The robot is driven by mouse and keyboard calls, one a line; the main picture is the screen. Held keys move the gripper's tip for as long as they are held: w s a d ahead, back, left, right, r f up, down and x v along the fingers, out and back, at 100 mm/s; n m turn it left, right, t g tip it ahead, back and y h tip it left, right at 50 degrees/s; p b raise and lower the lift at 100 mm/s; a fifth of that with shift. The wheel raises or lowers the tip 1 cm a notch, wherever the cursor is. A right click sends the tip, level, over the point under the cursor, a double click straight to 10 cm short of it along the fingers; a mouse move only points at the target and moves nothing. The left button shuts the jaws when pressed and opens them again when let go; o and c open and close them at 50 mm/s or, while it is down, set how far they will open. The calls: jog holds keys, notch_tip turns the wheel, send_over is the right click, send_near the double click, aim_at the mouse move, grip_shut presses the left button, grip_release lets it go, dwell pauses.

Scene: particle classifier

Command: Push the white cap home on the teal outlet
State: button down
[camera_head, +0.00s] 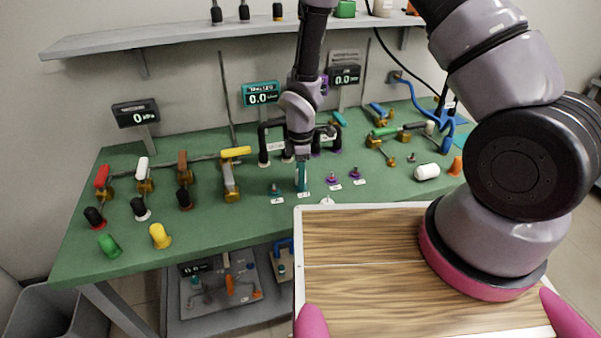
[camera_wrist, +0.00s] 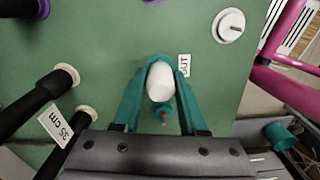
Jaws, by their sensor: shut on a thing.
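My gripper (camera_head: 301,188) points down at the green bench, with its teal fingers closed on both sides of the white cap (camera_wrist: 160,82) in the wrist view. The cap is in line with the spot beside the "OUT" label (camera_wrist: 184,65). A teal rim shows just past the cap, but I cannot tell whether it is the outlet or the fingertips. The teal outlet is otherwise hidden, so how far the cap sits on it cannot be seen. Another teal fitting (camera_head: 276,190) with a red tip stands to the left; in the wrist view it (camera_wrist: 163,114) shows between the fingers.
Purple fittings (camera_head: 331,178) stand to the right. A white disc with a pin (camera_wrist: 229,26) lies near the bench's front edge; black-handled posts (camera_wrist: 52,90) stand on the other side. Valves with coloured levers (camera_head: 230,172) are to the left. A wood-topped board (camera_head: 375,235) is in front.

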jog(key=shift+f, duration=0.25)
jog(key=shift+c, duration=1.8)
grip_release()
notch_tip(320, 180, up, 11)
jog(key=shift+f, duration=0.1)
